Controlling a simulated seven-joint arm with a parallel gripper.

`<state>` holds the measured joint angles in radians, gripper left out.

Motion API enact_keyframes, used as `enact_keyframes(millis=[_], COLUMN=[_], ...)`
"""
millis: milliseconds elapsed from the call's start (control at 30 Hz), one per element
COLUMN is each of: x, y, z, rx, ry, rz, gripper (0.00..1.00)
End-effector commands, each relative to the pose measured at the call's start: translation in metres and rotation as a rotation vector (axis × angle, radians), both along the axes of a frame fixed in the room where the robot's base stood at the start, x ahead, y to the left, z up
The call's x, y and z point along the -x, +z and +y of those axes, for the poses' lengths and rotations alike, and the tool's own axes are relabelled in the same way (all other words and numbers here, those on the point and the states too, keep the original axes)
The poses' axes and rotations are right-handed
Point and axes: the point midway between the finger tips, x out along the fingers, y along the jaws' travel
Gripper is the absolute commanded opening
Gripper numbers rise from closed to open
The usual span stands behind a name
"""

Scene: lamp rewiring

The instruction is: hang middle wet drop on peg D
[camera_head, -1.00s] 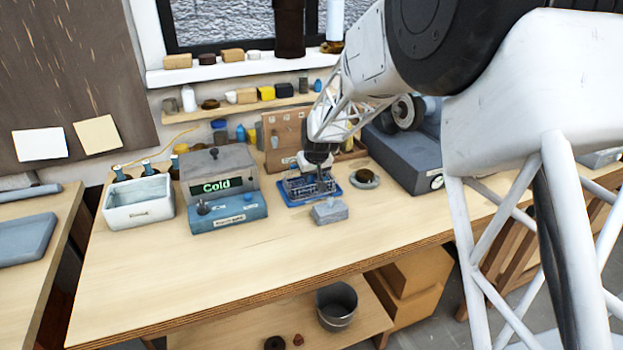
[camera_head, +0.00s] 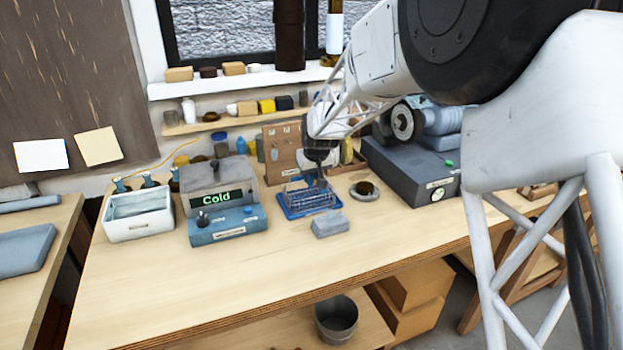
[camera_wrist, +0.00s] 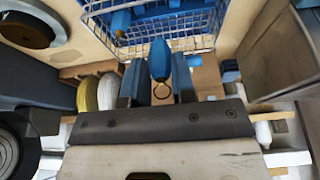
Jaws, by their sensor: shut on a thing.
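My gripper (camera_wrist: 159,84) is shut on a blue drop (camera_wrist: 159,58), which sits between its two fingers in the wrist view. In the head view my gripper (camera_head: 314,172) is just above the wire rack (camera_head: 309,203), which stands in a blue tray. The rack also shows in the wrist view (camera_wrist: 205,20), with other blue pieces in it. A wooden board (camera_head: 283,150) with small pegs and pale labels stands behind the rack. I cannot read the peg letters, so peg D cannot be told apart.
A blue-grey box with a "Cold" display (camera_head: 222,196) and a white basin (camera_head: 138,214) stand left of the rack. A grey block (camera_head: 329,226) lies in front. A round dish (camera_head: 365,190) and a dark grey machine (camera_head: 408,172) are to the right. The front of the table is clear.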

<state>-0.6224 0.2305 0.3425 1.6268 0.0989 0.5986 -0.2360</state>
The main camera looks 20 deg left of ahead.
Motion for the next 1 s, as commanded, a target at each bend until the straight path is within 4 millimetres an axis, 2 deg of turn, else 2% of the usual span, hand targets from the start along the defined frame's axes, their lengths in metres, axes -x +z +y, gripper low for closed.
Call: enact_keyframes(millis=[200,667,1000], x=[0.0,-0.001,-0.018], y=[0.008,0.011,0.041], z=[0.0,0.003,0.044], rx=[0.0,-0.005,-0.061], ry=[0.0,0.0,0.0], rz=[0.0,-0.005,-0.065], gripper=[0.15,0.15,0.15])
